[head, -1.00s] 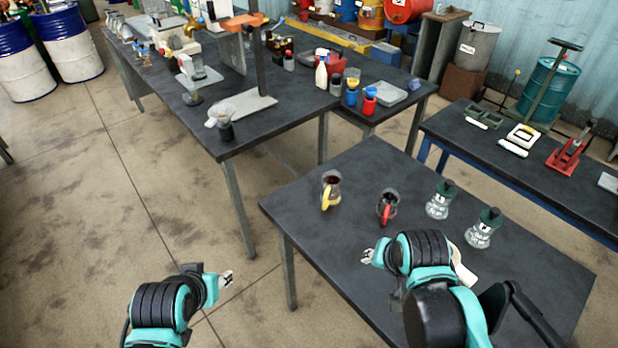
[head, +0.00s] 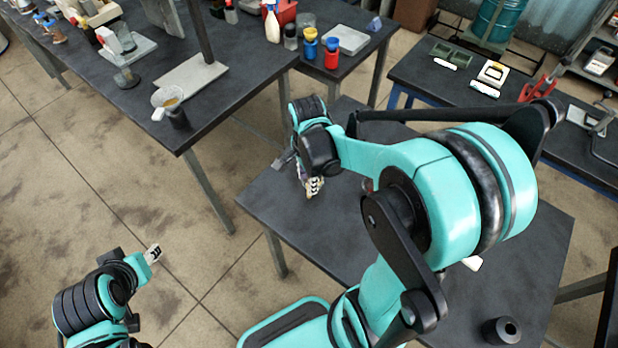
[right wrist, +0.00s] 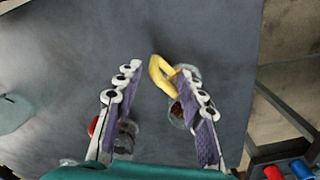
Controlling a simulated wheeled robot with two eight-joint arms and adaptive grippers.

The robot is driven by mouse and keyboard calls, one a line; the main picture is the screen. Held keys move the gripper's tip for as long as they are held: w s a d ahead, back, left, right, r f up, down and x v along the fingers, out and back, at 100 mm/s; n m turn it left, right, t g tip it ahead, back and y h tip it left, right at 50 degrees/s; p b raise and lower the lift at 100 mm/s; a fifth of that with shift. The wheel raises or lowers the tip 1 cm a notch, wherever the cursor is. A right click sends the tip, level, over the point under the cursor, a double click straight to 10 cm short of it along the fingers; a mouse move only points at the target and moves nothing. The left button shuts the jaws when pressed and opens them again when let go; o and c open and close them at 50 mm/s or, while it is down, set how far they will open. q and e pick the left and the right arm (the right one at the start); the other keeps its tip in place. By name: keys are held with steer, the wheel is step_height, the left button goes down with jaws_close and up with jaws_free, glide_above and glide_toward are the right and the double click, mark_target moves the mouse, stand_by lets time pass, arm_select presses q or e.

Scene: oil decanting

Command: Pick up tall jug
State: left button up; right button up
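In the right wrist view a glass jug with a yellow handle (right wrist: 160,76) and dark contents stands on the dark table. Its body is partly covered by my right-hand finger. A second glass jug (right wrist: 125,137) with a red handle (right wrist: 93,126) is partly behind the left-hand finger. My right gripper (right wrist: 157,72) is open, its fingers wide apart above the jugs, with the yellow handle showing between them. In the head view my right gripper (head: 309,184) hangs over the table's left part, and my arm hides most of both jugs. My left gripper (head: 154,254) is over the floor, its fingers too small to judge.
The dark table (head: 270,205) has bare room at its left. A workbench (head: 215,110) behind holds a funnel (head: 168,98) and bottles. Another bench (head: 425,90) stands at right. A black round object (head: 502,330) is near the table's front right.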

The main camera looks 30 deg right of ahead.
step_height(320, 180, down, 6)
steer(key=shift+w+d+f+b, duration=0.1)
steer(key=shift+f+b, duration=0.05)
steer(key=shift+b, duration=0.95)
jaws_close()
